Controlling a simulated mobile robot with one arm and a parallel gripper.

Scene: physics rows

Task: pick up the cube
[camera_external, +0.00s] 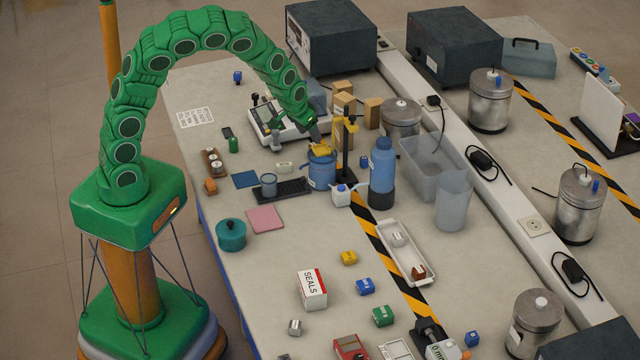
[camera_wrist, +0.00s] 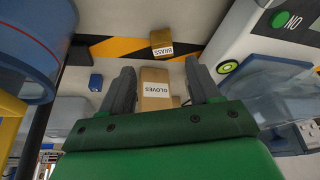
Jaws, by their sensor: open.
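Several small block-like things are in view, and I cannot tell which one is the cube. In the wrist view, a brown block labelled BRASS (camera_wrist: 161,43) lies beyond my gripper (camera_wrist: 160,70), near a striped band. A small blue block (camera_wrist: 95,82) lies left of the fingers. A tan box labelled GLOVES (camera_wrist: 155,88) shows between the two fingers, with no visible grip on it. My gripper is open. In the external view, the end of my green arm (camera_external: 313,128) hangs above the cluttered middle of the bench, and its fingers are hard to make out.
A blue pot (camera_external: 321,170), a blue bottle (camera_external: 382,165) and a dark stand (camera_external: 346,150) are close to the arm's end. Clear bins (camera_external: 432,165) stand to the right.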

